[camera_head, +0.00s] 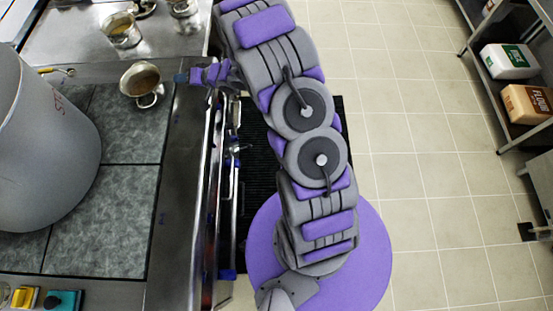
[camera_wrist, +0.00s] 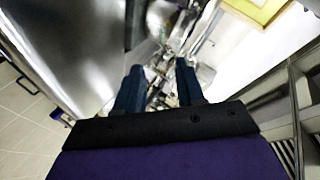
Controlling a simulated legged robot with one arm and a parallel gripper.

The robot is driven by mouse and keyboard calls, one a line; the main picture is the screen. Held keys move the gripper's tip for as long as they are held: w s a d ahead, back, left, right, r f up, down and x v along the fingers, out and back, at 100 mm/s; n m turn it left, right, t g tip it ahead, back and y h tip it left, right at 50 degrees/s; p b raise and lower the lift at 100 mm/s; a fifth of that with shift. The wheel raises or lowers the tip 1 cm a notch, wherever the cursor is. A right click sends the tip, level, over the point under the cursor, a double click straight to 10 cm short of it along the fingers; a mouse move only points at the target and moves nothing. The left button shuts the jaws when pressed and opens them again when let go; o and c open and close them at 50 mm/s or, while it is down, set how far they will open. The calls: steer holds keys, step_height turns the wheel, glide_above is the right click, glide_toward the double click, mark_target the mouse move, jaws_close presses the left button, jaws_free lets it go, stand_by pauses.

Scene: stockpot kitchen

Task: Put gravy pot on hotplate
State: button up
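A small metal pot with brown contents (camera_head: 143,78) stands at the upper right corner of the dark grey hotplate (camera_head: 125,125) in the head view, at least partly over it. A second small metal pot with brown contents (camera_head: 121,31) stands on the steel counter farther up. I cannot tell which is the gravy pot. My gripper (camera_head: 183,78) is just right of the nearer pot, beyond the counter edge side, apparently apart from it. In the wrist view my gripper (camera_wrist: 158,72) has its two blue fingers spread, with nothing visible held between them. The wrist view shows no clear pot.
A large grey stockpot (camera_head: 45,140) with red lettering covers the left of the hotplate. More metal ware (camera_head: 185,12) stands at the back of the counter. A rail (camera_head: 212,190) runs along the counter front.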

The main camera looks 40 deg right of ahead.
steer(key=s+d+r+g+h, duration=0.1)
steer(key=s+d+r+h, duration=0.3)
steer(key=d+r+h, duration=0.45)
steer(key=s+d+r+g+h, duration=0.1)
steer(key=s+d+r+g, duration=0.25)
steer(key=s+r, duration=0.45)
steer(key=s+a+r+n+g, duration=0.1)
steer(key=s+a+g, duration=0.1)
steer(key=s, duration=1)
steer(key=s+a+r+n+g+y, duration=0.1)
steer(key=s+a+r+g, duration=0.1)
steer(key=s, duration=1.1)
steer(key=s+a+r+n+g+y, duration=0.1)
steer(key=s+a+g, duration=0.3)
steer(key=s, duration=0.8)
steer(key=shift+s+a+r+n, duration=0.3)
steer(key=shift+a+n, duration=0.2)
steer(key=shift+a, duration=0.3)
